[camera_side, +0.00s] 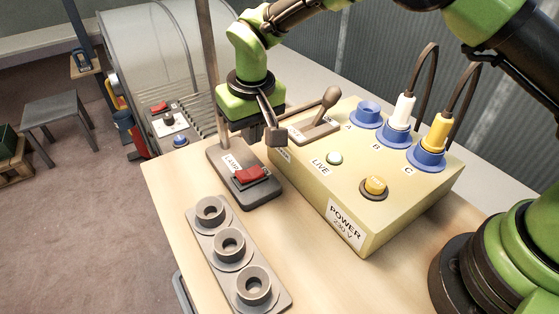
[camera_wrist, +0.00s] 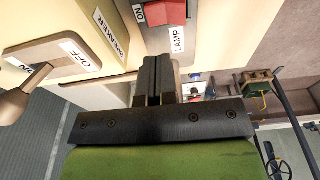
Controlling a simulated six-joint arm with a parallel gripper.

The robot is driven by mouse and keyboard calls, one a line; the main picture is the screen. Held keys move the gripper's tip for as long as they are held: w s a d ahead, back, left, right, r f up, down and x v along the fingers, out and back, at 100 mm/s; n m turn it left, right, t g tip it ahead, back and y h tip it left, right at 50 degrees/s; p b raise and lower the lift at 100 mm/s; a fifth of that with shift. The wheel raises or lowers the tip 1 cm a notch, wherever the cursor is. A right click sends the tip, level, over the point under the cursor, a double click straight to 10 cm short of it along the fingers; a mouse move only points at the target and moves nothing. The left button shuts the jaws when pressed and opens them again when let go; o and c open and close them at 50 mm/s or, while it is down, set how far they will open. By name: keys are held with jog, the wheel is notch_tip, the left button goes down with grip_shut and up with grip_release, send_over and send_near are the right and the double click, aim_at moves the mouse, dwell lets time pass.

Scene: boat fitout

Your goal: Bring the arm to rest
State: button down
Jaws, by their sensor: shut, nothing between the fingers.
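My gripper (camera_side: 276,136) is shut and empty. In the side view it hangs over the near left edge of the yellow power box, between the box and the lamp switch. In the wrist view its closed fingers (camera_wrist: 160,82) point up the picture towards the lamp switch base. The green and black arm arches in from the upper right.
The power box (camera_side: 330,187) carries a breaker lever (camera_side: 327,105), blue sockets A (camera_side: 367,112), B and C, and a yellow button (camera_side: 375,187). White (camera_side: 403,107) and yellow (camera_side: 437,132) plugs sit in B and C. A lamp switch (camera_side: 250,175) and grey holder (camera_side: 230,245) stand left.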

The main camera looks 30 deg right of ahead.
jog(key=s+d+r+m+t+y, duration=0.1)
jog(key=s+d+r, duration=0.4)
jog(key=r, duration=0.4)
jog(key=s+d+r+m+t+y, duration=0.1)
jog(key=s+d+r, duration=0.35)
jog(key=r, duration=0.55)
jog(key=s+d+r+m+t, duration=0.1)
jog(key=s+d, duration=0.4)
jog(key=s, duration=1.1)
jog(key=shift+d+m+t, duration=0.15)
jog(key=shift+m+t, duration=0.35)
jog(key=shift+t, duration=0.7)
